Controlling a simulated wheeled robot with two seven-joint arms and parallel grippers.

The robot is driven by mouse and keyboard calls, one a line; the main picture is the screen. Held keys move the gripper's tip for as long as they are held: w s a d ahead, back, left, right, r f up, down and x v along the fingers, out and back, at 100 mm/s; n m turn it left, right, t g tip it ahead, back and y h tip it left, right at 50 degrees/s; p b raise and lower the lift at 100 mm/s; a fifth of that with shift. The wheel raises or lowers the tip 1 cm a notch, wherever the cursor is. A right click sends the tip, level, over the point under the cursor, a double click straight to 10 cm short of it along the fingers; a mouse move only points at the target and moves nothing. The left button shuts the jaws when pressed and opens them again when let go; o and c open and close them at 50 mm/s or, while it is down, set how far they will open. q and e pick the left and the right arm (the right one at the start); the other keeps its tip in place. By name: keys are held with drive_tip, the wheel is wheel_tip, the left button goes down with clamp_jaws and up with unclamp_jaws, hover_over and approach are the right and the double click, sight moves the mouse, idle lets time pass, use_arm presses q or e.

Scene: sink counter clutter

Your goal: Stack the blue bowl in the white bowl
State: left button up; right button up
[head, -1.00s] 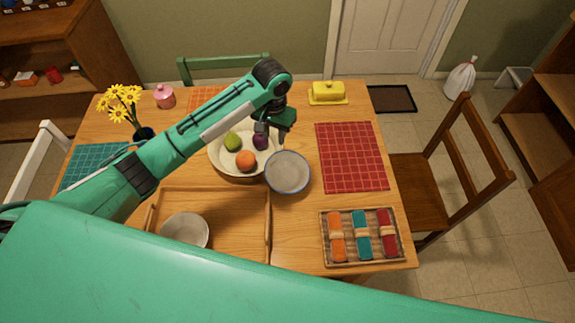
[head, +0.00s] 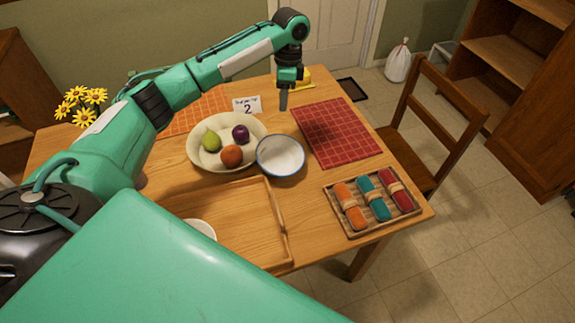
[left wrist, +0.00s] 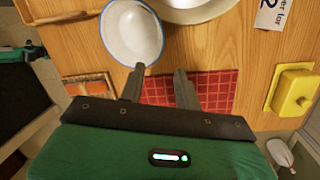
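The blue bowl (head: 280,157), white inside with a blue rim, stands upright on the table beside the fruit bowl. It also shows at the top of the left wrist view (left wrist: 132,32). The white bowl (head: 202,228) is on the wooden tray (head: 283,228); only part of its rim shows past my green body. My left gripper (head: 284,104) is above the table behind the blue bowl. In the left wrist view its two fingers (left wrist: 161,78) are apart with nothing between them; one tip overlaps the bowl's rim in the picture, and contact is unclear. My right gripper is not in view.
A cream fruit bowl (head: 203,158) holds a pear, an orange fruit and a plum. A numbered card (head: 247,105) stands behind it. A red placemat (head: 337,135), a tray of rolled napkins (head: 341,219) and a yellow butter dish (left wrist: 292,92) are nearby. A chair (head: 440,130) stands at right.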

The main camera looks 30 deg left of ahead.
use_arm(q)
hover_over(278, 136)
drive_tip(key=f, duration=0.5)
drive_tip(key=w+f+p, duration=0.1)
drive_tip(key=f, duration=0.2)
drive_tip(key=shift+d, duration=0.15)
drive_tip(key=f, duration=0.3)
drive_tip(key=shift+s+f+p, duration=0.3)
drive_tip(key=shift+f, duration=0.35)
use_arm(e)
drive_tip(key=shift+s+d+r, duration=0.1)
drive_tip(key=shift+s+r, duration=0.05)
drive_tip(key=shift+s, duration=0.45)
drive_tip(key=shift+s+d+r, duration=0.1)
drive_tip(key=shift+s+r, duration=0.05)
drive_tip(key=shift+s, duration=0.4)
use_arm(q)
drive_tip(key=shift+c, duration=0.4)
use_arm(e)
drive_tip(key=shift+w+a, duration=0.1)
use_arm(q)
clamp_jaws()
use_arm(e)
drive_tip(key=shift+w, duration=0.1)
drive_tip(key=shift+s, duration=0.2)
use_arm(q)
drive_tip(key=shift+s, duration=0.1)
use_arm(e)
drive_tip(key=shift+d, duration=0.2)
